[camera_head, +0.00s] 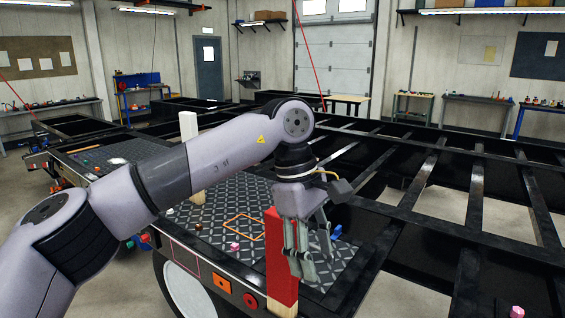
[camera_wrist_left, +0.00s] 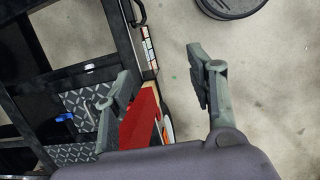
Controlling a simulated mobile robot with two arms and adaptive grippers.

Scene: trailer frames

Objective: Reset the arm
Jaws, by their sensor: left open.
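My left arm comes in from the left in the head view. Its gripper (camera_head: 310,258) points down, with open fingers and nothing seen held between them. In the head view it hangs just right of a red-topped wooden post (camera_head: 281,255), overlapping its edge. In the left wrist view the gripper (camera_wrist_left: 160,95) shows two fingers wide apart. The red post (camera_wrist_left: 140,118) appears beside and partly behind the left-hand finger there. I cannot tell whether they touch. My right gripper is in neither view.
A dark patterned deck (camera_head: 225,205) holds a pink block (camera_head: 235,246) and an orange outline. A pale post (camera_head: 188,125) stands farther back. Black trailer frames (camera_head: 470,190) fill the right side. Workbenches line the walls.

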